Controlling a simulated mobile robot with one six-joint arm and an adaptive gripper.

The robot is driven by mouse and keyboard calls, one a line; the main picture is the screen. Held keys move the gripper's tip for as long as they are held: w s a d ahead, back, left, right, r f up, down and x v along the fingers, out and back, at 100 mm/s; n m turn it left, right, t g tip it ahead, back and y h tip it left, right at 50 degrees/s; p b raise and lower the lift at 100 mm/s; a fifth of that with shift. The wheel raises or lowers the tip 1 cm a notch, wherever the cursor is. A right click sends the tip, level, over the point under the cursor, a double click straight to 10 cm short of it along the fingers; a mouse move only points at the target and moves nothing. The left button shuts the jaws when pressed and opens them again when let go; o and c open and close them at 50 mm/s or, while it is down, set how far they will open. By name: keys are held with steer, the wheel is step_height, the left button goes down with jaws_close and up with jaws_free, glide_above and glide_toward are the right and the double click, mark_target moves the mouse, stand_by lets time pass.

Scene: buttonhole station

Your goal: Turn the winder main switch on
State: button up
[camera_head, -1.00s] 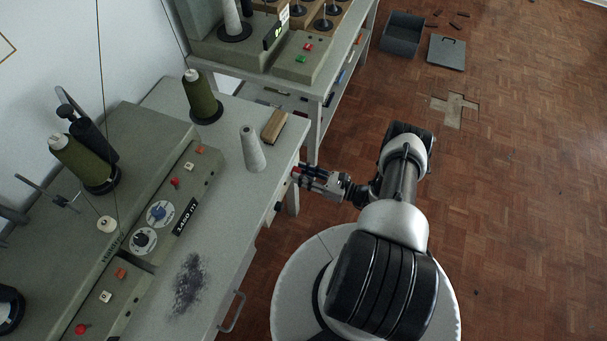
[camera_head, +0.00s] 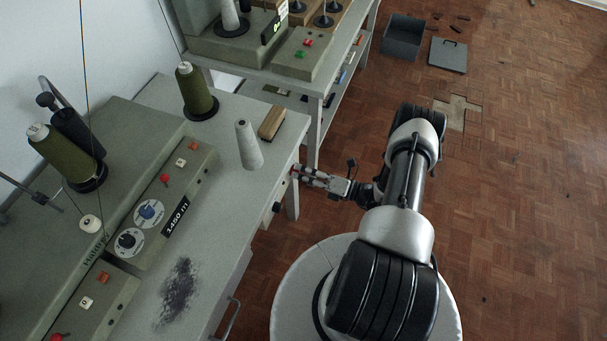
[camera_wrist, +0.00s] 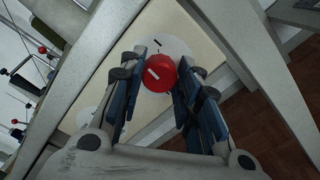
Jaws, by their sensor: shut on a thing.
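The main switch is a round red knob (camera_wrist: 161,74) with a white pointer line, set on a pale disc with a dark mark above it. The pointer is tilted, not in line with that mark. The disc sits on a cream panel (camera_wrist: 188,35). My gripper (camera_wrist: 161,86) has its blue-padded fingers on either side of the knob, shut on it. In the head view my gripper (camera_head: 297,173) is at the bench's right side, and only a speck of red shows at its fingertips.
The winder bench (camera_head: 215,177) carries an olive thread cone (camera_head: 197,94), a pale cone (camera_head: 248,146), a wooden block (camera_head: 272,123) and the control panel (camera_head: 150,215). A drawer handle (camera_head: 231,318) sticks out at the front. The floor to the right is mostly clear.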

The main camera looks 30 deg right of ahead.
steer(key=shift+f+m, duration=0.1)
steer(key=shift+m, duration=3.6)
steer(key=o, duration=1.1)
steer(key=shift+c, duration=0.2)
steer(key=shift+s+d, duration=0.1)
steer(key=v, duration=1.1)
steer(key=shift+s+d, duration=0.25)
